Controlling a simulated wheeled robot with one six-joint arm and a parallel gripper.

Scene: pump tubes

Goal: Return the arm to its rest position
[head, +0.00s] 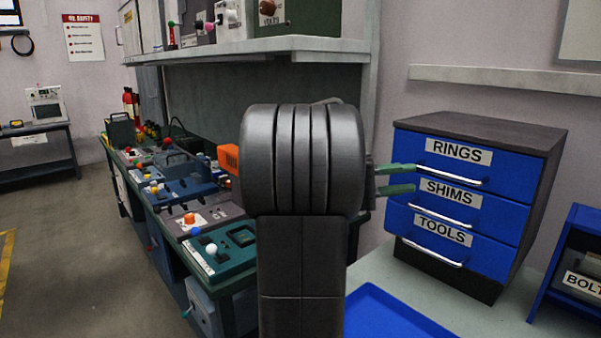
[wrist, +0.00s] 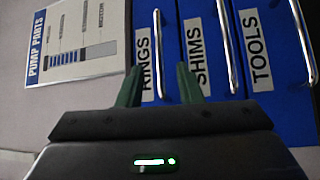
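My gripper (head: 396,180) has green fingers. In the head view it points right from behind the dark arm link, in front of the blue drawer cabinet (head: 470,222). Its fingers are apart with nothing between them. In the wrist view the fingers (wrist: 160,84) are spread, over the area of the RINGS and SHIMS labels. The drawers labelled RINGS (head: 459,152), SHIMS (head: 450,192) and TOOLS (head: 440,229) all look closed. I cannot tell whether a fingertip touches the cabinet. My arm stands upright in the middle of the head view and hides part of the bench.
A blue tray (head: 392,318) lies on the bench in front of the cabinet. A blue bin labelled BOLT (head: 583,282) stands at the right edge. A shelf (head: 270,47) hangs at the back. Control panels (head: 195,222) line the left bench. A PUMP PARTS sign (wrist: 78,50) shows in the wrist view.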

